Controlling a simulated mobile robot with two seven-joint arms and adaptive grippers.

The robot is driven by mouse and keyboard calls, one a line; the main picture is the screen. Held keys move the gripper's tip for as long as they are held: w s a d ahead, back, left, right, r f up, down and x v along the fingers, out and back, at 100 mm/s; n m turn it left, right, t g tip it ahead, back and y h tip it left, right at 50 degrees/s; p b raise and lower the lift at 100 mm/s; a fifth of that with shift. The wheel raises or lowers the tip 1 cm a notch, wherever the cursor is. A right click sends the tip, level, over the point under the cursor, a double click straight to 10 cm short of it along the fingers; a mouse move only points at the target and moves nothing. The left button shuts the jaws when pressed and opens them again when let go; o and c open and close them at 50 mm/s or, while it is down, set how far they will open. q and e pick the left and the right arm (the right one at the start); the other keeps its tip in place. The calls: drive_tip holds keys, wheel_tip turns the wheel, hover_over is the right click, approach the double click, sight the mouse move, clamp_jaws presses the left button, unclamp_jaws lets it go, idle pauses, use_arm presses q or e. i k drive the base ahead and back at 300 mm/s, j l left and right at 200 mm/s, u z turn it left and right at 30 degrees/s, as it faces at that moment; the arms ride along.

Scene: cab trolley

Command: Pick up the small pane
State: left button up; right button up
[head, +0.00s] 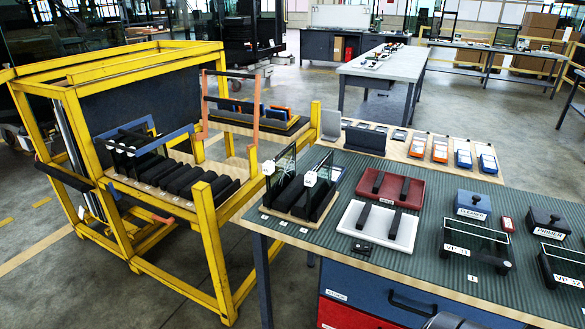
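Two upright clear panes with dark edges stand in a slotted black rack with a wooden base (300,212) at the left end of the green-topped bench. The left pane (282,168) and the right pane (322,166) each bear a white piece. On the right of the bench, two clear glass pieces rest on black supports: one glass piece (474,238) by a "VP" label, and another glass piece (568,262) at the right edge. I cannot tell which is the small pane. Neither gripper's fingers show. A dark rounded part, perhaps of my arm, shows at the bottom edge.
A yellow trolley (205,200) with black slotted rests stands left of the bench (440,270). The bench holds a red tray (390,190), a white tray (378,226), a blue box (473,205) and a dark "PRIMER" box (548,223). Orange and blue devices lie behind.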

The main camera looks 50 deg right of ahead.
sight(318, 182)
drive_tip(key=i+z, duration=0.4)
drive_tip(key=i+j+z, duration=0.25)
drive_tip(key=z, duration=0.15)
drive_tip(key=i+j+z, duration=0.3)
drive_tip(key=z, duration=0.15)
drive_tip(key=i+j+z, duration=0.4)
